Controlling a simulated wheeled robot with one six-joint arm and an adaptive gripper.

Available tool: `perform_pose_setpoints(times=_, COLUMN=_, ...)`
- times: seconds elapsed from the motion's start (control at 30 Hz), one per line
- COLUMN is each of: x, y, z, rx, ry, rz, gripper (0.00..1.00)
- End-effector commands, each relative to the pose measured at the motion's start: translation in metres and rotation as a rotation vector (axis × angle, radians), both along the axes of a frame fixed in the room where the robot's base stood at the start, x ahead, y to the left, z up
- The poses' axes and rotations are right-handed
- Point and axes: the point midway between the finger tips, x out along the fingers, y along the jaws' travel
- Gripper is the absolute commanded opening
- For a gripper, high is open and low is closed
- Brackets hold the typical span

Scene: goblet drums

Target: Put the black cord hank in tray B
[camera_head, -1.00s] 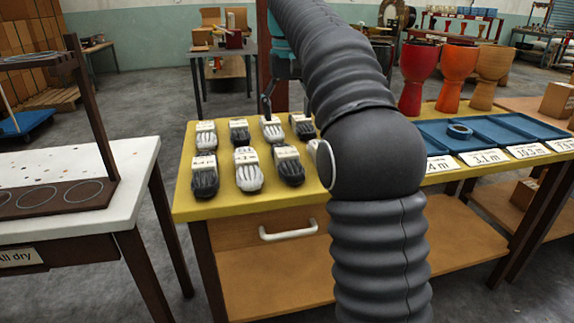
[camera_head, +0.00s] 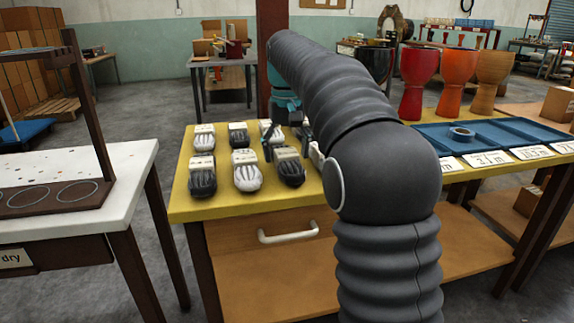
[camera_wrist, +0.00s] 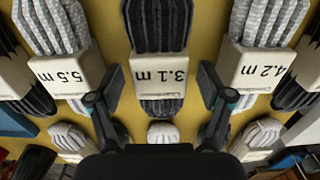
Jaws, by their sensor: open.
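Black and white cord hanks with paper bands lie in two rows on the yellow table (camera_head: 225,209). In the wrist view my gripper (camera_wrist: 160,92) is open, with one finger on each side of a black cord hank (camera_wrist: 158,25) whose band reads 3.1 m. It appears to be the front-row black hank (camera_head: 290,172) in the head view. Whether the fingers touch it is unclear. White hanks banded 5.5 m (camera_wrist: 50,25) and 4.2 m (camera_wrist: 262,20) flank it. Blue trays (camera_head: 430,131) stand at the right; no tray letter is readable.
A grey roll (camera_head: 462,133) lies in the left part of the blue trays. Number cards (camera_head: 490,159) line their front. Red (camera_head: 418,80), orange (camera_head: 457,78) and tan (camera_head: 491,80) goblet drums stand behind. Neighbouring hanks leave narrow gaps around the fingers.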

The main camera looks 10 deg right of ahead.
Motion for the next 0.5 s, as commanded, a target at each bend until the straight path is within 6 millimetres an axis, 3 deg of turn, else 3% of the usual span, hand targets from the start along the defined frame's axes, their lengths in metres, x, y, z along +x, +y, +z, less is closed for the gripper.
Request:
perform_pose_setpoints(times=0.13, x=-0.0001, y=0.0, z=0.0007, rx=0.0, ry=0.0, rz=0.0, gripper=0.79)
perform_pose_setpoints(times=0.4, x=-0.0002, y=-0.0001, z=0.0007, rx=0.0, ry=0.0, rz=0.0, gripper=0.15)
perform_pose_setpoints(times=0.5, x=-0.0002, y=-0.0001, z=0.0007, rx=0.0, ry=0.0, rz=0.0, gripper=0.09)
